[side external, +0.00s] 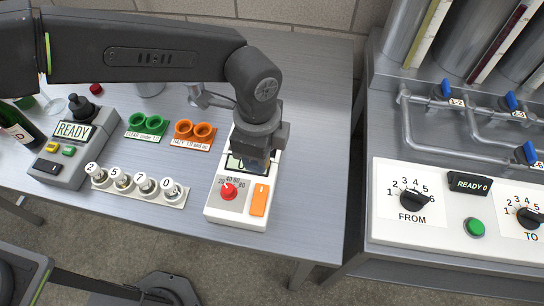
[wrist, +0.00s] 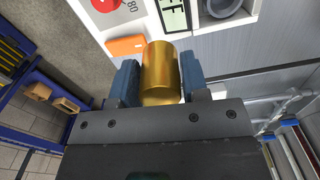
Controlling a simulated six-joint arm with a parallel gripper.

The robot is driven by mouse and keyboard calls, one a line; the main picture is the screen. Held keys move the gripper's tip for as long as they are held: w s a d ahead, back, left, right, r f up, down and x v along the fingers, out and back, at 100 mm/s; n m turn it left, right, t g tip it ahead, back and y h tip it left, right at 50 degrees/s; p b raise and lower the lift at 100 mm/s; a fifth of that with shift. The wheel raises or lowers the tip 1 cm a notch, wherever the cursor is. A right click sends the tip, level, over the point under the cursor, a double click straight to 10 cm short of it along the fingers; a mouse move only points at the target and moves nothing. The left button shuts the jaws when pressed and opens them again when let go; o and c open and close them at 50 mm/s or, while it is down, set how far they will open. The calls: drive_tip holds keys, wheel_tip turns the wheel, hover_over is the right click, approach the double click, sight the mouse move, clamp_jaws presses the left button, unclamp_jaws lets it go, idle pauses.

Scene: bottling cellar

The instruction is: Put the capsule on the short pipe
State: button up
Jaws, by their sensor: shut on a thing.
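The capsule (wrist: 162,72) is a gold cylinder, seen in the wrist view between the two blue fingers of my gripper (wrist: 160,80), which is shut on it. In the side view my gripper (side external: 258,160) is over the white device (side external: 238,213), in front of its display; the capsule cannot be made out there. In the wrist view, a round grey opening (wrist: 222,6) shows at the top on the white device; I cannot tell if it is the short pipe. In the side view the arm hides the device's far end.
Left of the device stand a holder (side external: 140,191) with several numbered white-and-metal pieces, green cups (side external: 147,124), orange cups (side external: 193,131) and a grey READY box (side external: 75,145). A separate panel (side external: 450,215) with dials is at right. The table's right strip is clear.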

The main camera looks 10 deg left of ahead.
drive_tip(key=w+a+r+n, duration=0.25)
drive_tip(key=w+a, duration=0.45)
drive_tip(key=a, duration=0.4)
drive_tip(key=w+a+r+n, duration=0.1)
drive_tip(key=w+a+r, duration=0.2)
drive_tip(key=w+a, duration=0.55)
drive_tip(key=w+a+r+n, duration=0.25)
drive_tip(key=w+a, duration=0.25)
drive_tip(key=a, duration=0.9)
approach(196, 88)
drive_tip(key=w+a, duration=0.1)
drive_tip(key=w+f, duration=0.1)
drive_tip(key=shift+w+a, duration=0.35)
drive_tip(key=shift+d+f, duration=0.1)
drive_tip(key=shift+f, duration=1.95)
drive_tip(key=shift+f, duration=0.15)
